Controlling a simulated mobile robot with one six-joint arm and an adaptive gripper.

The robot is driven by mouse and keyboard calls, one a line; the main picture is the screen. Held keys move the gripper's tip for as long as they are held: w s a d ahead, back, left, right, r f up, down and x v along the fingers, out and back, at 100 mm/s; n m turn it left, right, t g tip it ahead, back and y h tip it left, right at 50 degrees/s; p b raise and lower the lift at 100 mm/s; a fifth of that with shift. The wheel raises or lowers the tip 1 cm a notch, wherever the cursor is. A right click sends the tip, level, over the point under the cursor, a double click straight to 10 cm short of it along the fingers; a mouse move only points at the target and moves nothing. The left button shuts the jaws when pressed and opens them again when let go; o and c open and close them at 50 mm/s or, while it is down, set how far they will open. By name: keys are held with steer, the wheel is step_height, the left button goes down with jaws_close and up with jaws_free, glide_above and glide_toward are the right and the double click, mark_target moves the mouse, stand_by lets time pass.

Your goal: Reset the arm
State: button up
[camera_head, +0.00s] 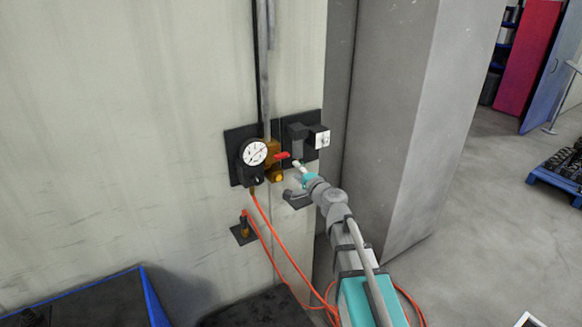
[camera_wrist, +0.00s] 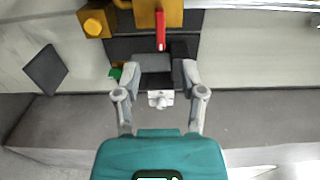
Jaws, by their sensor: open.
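My arm reaches up from the lower right in the head view, with my gripper (camera_head: 301,172) close to the wall panel, below the switch box. In the wrist view my gripper (camera_wrist: 159,83) is open, its two grey fingers spread apart. Nothing is held. The dark switch box (camera_wrist: 152,63) and its white face (camera_wrist: 160,98) appear between the fingers; I cannot tell whether they touch. The white face also shows in the head view (camera_head: 321,139). A red lever (camera_head: 283,155) on a brass valve lies left of the box; the lever also shows in the wrist view (camera_wrist: 160,30).
A round gauge (camera_head: 255,152) is left of the valve. Orange hoses (camera_head: 282,250) hang below and run beside my arm. A grey pillar (camera_head: 400,120) stands right of the panel. Open floor (camera_head: 480,220) and a blue pallet (camera_head: 555,183) are further right.

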steer(key=shift+s+d, duration=0.3)
steer(key=shift+s, duration=0.25)
steer(key=s+f+n+g+h+b, duration=0.1)
steer(key=s+f+n+g+b, duration=0.4)
steer(key=f, duration=0.5)
steer(key=s+f+n+g+h+b, duration=0.1)
steer(key=s+f+n+g+b, duration=0.1)
steer(key=s+f+n+g, duration=0.5)
steer(key=s+d+f+g+h+b, duration=0.3)
steer(key=s+d+f+h+b, duration=0.2)
steer(key=s+d+f, duration=0.7)
steer(key=shift+s+d+f+g+h, duration=0.25)
steer(key=shift+s+f+h, duration=0.35)
steer(key=shift+f+h, duration=0.3)
